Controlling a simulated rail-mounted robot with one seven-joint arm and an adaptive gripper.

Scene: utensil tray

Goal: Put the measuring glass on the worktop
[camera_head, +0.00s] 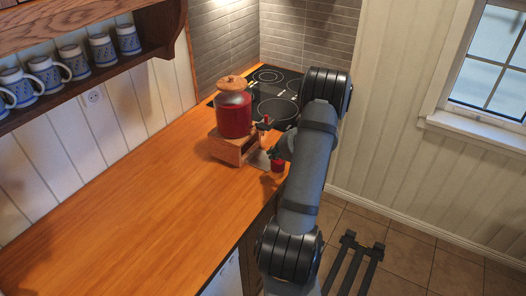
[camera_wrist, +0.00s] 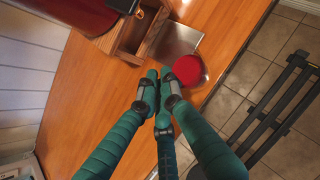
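A small vessel with red contents, which I take to be the measuring glass (camera_head: 277,164), is near the worktop's front edge, just below my gripper (camera_head: 274,153). In the wrist view the red round shape (camera_wrist: 188,70) lies right beside the fingertips. The teal fingers of my gripper (camera_wrist: 160,82) are close together there. Whether they clasp the glass or only touch it is unclear, and its clear walls are hard to make out. I cannot tell whether its base touches the worktop (camera_head: 150,190).
A red-filled jar (camera_head: 234,114) with a wooden lid stands on a wooden stand (camera_head: 228,147), its tap facing my gripper. A grey metal plate (camera_wrist: 176,42) lies before the stand. A black hob (camera_head: 275,92) is behind. The worktop's left part is clear. A dark rack (camera_head: 356,262) stands on the floor.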

